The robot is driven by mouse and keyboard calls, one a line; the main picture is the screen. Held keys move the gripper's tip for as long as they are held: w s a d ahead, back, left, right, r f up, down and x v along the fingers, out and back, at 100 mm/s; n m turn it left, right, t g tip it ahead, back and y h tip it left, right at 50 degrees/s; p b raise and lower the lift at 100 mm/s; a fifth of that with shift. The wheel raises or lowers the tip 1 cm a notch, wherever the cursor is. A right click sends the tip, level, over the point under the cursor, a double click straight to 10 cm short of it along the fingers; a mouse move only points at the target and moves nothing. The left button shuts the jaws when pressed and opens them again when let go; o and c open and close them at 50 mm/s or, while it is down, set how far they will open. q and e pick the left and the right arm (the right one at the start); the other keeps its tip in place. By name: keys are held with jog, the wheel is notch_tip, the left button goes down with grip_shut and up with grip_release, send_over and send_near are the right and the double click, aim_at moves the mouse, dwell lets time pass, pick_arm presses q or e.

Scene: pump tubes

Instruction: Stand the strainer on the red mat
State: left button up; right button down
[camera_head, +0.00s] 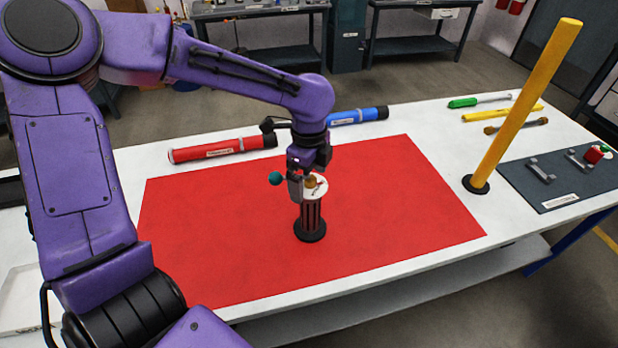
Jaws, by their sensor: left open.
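The red mat (230,245) lies flat on the white table. The strainer (313,215), a dark slotted cylinder with a round black base and a pale top with a small orange-brown knob, is upright on the middle of the mat. Its base appears to rest on the mat. My left gripper (309,184) points down at the strainer's top, open, with its fingers close to the knob. I cannot tell whether the fingers touch it. My right gripper is not in view.
A red tube (222,149) and a blue tube (357,116) lie behind the mat. A tall yellow tube (525,100) stands on a black base to the right. A dark grey panel (560,190) with brackets lies at far right. A teal ball (276,178) is left of the gripper.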

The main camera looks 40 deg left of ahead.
pick_arm(q)
notch_tip(320, 180, up, 12)
jog(key=shift+f+p, duration=0.2)
jog(key=shift+p, duration=0.15)
